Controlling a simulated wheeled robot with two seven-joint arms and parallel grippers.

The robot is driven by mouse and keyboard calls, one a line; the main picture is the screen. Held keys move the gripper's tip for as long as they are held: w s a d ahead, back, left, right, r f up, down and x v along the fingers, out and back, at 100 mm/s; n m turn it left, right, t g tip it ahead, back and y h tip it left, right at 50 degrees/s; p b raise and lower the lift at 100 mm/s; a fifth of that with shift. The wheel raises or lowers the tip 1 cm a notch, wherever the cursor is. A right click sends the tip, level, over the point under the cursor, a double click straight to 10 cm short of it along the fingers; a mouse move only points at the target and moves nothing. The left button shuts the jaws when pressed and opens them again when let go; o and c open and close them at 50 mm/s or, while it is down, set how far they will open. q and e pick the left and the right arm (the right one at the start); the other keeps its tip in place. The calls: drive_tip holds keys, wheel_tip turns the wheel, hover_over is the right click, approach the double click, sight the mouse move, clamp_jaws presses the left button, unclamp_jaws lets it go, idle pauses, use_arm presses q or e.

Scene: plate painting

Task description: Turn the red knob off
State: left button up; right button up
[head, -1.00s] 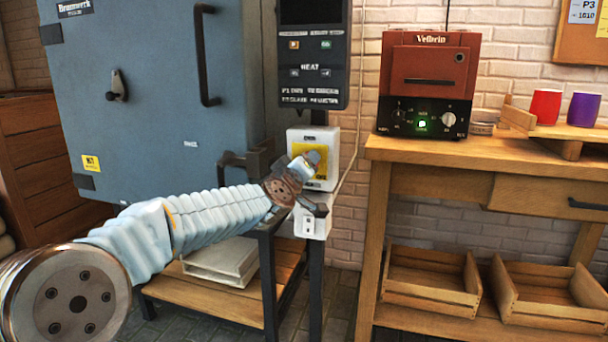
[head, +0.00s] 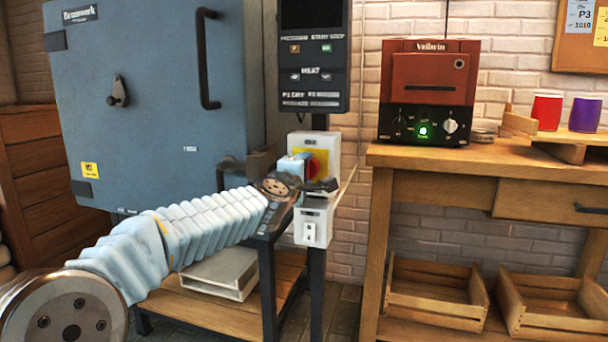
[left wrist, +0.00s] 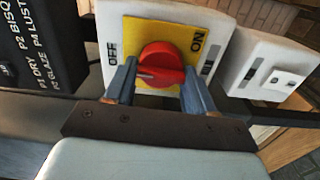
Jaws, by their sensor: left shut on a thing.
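The red knob (head: 312,169) sits on a yellow plate on the white switch box (head: 327,143) below the control panel. In the left wrist view the red knob (left wrist: 161,60) shows close up, with OFF printed to its left and ON to its right on the yellow plate (left wrist: 135,27). Its raised bar lies across the picture, between the fingers. My left gripper (left wrist: 158,74) is shut on the knob, one finger at each side. In the head view my left gripper (head: 308,174) partly covers the knob and plate. My right gripper is not in view.
A blue-grey kiln (head: 150,110) stands left of the box, with the dark control panel (head: 314,60) above. A white socket box (head: 312,224) is just below. A wooden table (head: 430,160) to the right bears a red machine (head: 428,75) with a green light.

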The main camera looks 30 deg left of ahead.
use_arm(q)
drive_tip(key=shift+a+r+n, duration=0.2)
drive_tip(key=shift+a+n, duration=0.05)
drive_tip(key=shift+n, duration=0.15)
drive_tip(key=o, duration=0.8)
drive_tip(key=shift+o, duration=0.9)
drive_tip(key=shift+d+f, duration=0.1)
drive_tip(key=shift+f, duration=0.05)
drive_tip(key=v, duration=1.3)
drive_tip(key=shift+s+d, duration=0.2)
drive_tip(key=shift+s, duration=0.15)
